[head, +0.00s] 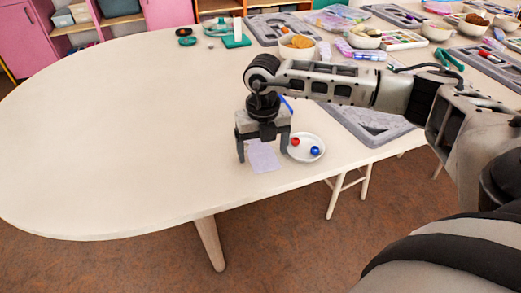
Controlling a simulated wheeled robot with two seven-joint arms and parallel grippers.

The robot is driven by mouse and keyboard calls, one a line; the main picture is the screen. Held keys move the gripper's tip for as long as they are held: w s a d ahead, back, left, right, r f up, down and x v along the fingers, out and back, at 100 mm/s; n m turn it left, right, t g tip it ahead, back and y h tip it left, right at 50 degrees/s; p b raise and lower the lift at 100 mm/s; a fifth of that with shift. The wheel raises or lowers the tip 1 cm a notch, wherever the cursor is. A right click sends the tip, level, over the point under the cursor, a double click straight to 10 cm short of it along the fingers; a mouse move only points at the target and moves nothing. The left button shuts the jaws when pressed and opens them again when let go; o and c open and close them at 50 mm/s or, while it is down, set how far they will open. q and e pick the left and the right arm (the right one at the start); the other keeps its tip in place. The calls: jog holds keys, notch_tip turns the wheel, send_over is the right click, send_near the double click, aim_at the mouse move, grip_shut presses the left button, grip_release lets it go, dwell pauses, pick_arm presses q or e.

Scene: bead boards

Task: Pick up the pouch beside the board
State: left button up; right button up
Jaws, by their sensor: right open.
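A flat pale lavender pouch (264,158) lies on the table near its front edge, to the left of the nearest grey bead board (375,128). My right gripper (262,150) points down over the pouch. It is open, with one finger on each side of the pouch in the picture and nothing held. I cannot tell whether its fingertips touch the table. The gripper hides the pouch's far end, and my right arm hides part of the board. My left gripper is not in view.
A white dish (308,157) with a red bead and a blue bead stands close to the right finger. Bowls, trays and other boards fill the back right of the table (120,130). The left of the table is clear.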

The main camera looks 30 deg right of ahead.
jog(key=shift+c, duration=0.3)
jog(key=c, duration=1)
jog(key=shift+r, duration=0.15)
